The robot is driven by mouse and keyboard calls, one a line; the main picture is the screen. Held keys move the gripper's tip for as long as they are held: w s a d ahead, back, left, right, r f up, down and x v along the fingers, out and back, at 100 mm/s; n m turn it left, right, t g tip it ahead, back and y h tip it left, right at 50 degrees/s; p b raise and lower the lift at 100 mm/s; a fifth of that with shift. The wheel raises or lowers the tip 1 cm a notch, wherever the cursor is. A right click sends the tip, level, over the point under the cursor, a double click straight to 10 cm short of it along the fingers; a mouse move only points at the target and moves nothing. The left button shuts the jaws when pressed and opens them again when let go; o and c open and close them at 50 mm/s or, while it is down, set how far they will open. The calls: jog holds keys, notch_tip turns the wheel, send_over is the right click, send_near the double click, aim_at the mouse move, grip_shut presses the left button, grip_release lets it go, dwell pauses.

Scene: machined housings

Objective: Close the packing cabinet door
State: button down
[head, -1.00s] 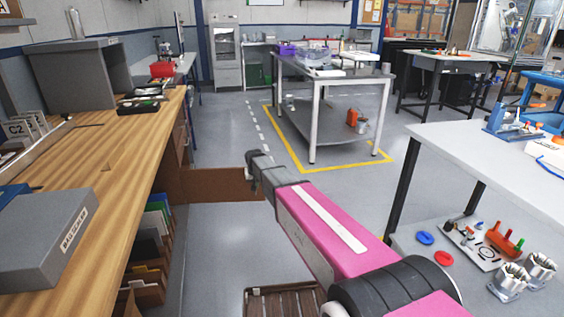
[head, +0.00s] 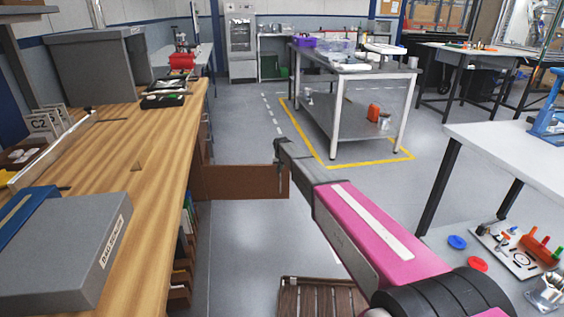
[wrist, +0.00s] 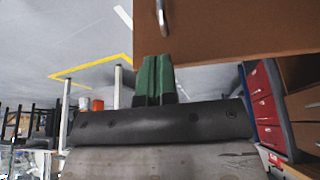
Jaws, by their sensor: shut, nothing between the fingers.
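The packing cabinet door (head: 240,182) is a brown panel standing open, sticking out to the right from the front of the wooden bench in the head view. In the wrist view the brown door (wrist: 235,30) fills the upper right, with a curved metal handle (wrist: 163,18) near its left edge. My gripper (head: 278,150) is at the door's free right end in the head view. Its green fingers (wrist: 154,80) are together and empty, with their tips overlapping the door's edge in the wrist view. I cannot tell whether they touch it.
The wooden bench (head: 150,150) runs along the left, with a grey box (head: 75,250) on it. A white table (head: 505,150) stands at the right and a grey metal table (head: 360,68) farther back. A slatted brown thing (head: 322,298) is low in front. Floor beyond the door is clear.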

jog(key=w+f, duration=0.2)
jog(key=w, duration=0.1)
jog(key=w+f, duration=0.1)
jog(key=shift+w+a, duration=0.15)
jog(key=shift+a, duration=0.15)
jog(key=shift+w+r, duration=0.1)
jog(key=shift+w, duration=0.25)
